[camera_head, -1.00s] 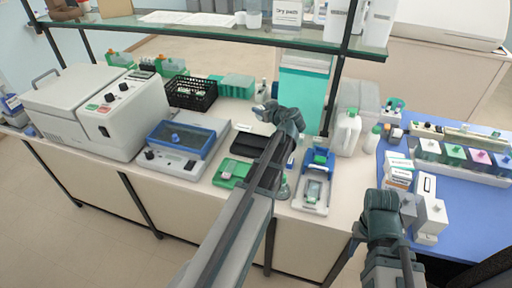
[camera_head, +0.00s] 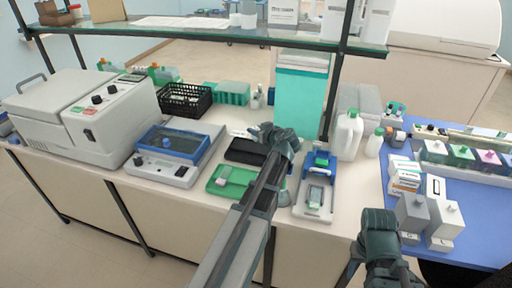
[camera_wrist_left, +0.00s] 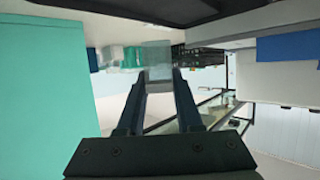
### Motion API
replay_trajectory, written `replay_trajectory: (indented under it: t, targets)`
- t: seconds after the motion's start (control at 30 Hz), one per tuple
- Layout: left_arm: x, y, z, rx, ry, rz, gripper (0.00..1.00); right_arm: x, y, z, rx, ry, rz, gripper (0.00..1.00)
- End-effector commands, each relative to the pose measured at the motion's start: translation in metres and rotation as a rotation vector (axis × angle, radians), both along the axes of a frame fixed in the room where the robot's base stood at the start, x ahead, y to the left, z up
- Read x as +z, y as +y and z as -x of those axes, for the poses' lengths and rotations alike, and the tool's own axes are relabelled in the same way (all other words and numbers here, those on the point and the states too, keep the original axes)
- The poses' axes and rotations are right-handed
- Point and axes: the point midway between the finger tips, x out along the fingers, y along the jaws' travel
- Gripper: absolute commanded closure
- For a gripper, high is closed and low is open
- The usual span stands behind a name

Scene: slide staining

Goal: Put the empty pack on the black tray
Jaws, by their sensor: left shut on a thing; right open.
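My left gripper (camera_head: 258,132) hangs over the bench, close above the black tray (camera_head: 244,151), and covers part of it. In the left wrist view its two fingers (camera_wrist_left: 160,82) are shut on a small grey-green, see-through block (camera_wrist_left: 158,58), which looks like the empty pack. In the head view the pack is hard to make out behind the gripper. My right gripper (camera_head: 378,228) is open and empty, low in front of the blue mat.
A green tray (camera_head: 218,190) with a small pale block lies in front of the black tray. A blue-and-white device (camera_head: 313,198) stands to the right. A black basket (camera_head: 184,99) and teal bin (camera_head: 300,92) stand behind. A shelf (camera_head: 200,30) runs overhead.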

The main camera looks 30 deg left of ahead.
Motion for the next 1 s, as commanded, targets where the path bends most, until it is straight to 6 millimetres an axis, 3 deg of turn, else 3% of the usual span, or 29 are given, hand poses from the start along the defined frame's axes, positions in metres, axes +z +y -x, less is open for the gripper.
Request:
replay_trajectory:
  t: [0.03, 0.27, 0.57, 0.97, 1.0]
  targets:
    - [-0.008, 0.000, 0.000, 0.000, 0.000, 0.000, 1.00, -0.008, 0.000, 0.000, 0.000, 0.000, 0.000, 0.50]
    - [-0.010, 0.000, 0.000, 0.000, 0.000, 0.000, 1.00, -0.010, 0.000, 0.000, 0.000, 0.000, 0.000, 0.50]
    - [-0.044, 0.000, 0.000, 0.000, 0.000, 0.000, 1.00, -0.044, 0.000, 0.000, 0.000, 0.000, 0.000, 0.50]
    - [-0.046, 0.000, 0.000, 0.000, 0.000, 0.000, 1.00, -0.046, 0.000, 0.000, 0.000, 0.000, 0.000, 0.50]
    - [-0.046, 0.000, 0.000, 0.000, 0.000, 0.000, 0.62, -0.045, 0.000, 0.000, 0.000, 0.000, 0.000, 0.50]
